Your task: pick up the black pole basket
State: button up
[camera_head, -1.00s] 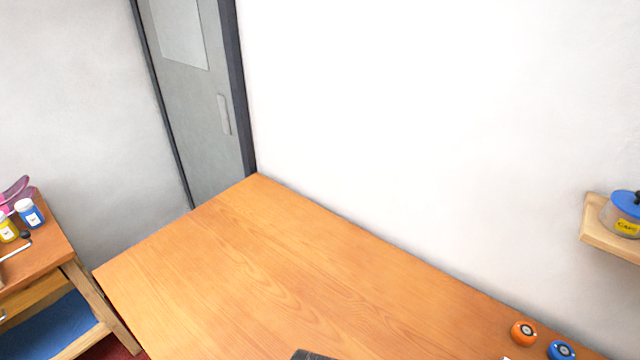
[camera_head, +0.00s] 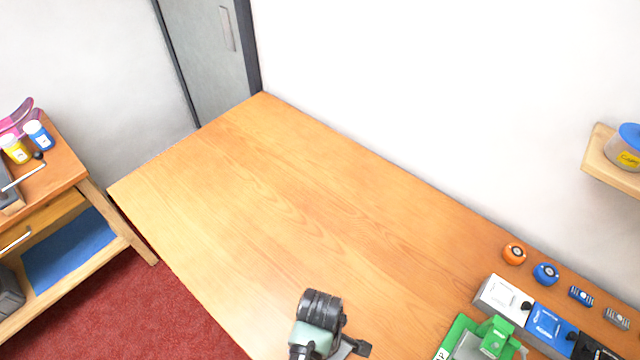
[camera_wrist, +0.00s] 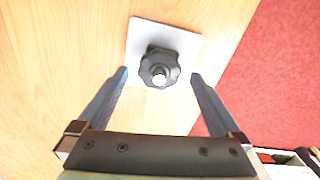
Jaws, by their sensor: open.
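The black pole basket (camera_wrist: 158,61) shows in the wrist view as a lobed dark disc with a pale round centre. It sits on a small whitish square plate (camera_wrist: 185,40) on the wooden bench. My gripper (camera_wrist: 159,73) is open, with one finger on each side of the basket in the picture and a gap to each side. Its height above the basket is hard to tell. In the head view my arm reaches in at the bottom edge, and I cannot make out the basket there.
The wooden bench (camera_head: 270,200) is clear at its far left. Orange (camera_head: 514,253) and blue (camera_head: 546,273) rolls, boxes and a green device (camera_head: 497,335) stand at right. A wall shelf (camera_head: 600,165) is right; a cart (camera_head: 70,170) stands left over red floor (camera_head: 170,310).

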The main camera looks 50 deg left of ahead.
jog(key=shift+f, duration=0.75)
jog(key=shift+c, duration=0.2)
jog(key=c, duration=1.3)
jog(key=shift+o, duration=0.2)
jog(key=shift+r, duration=0.15)
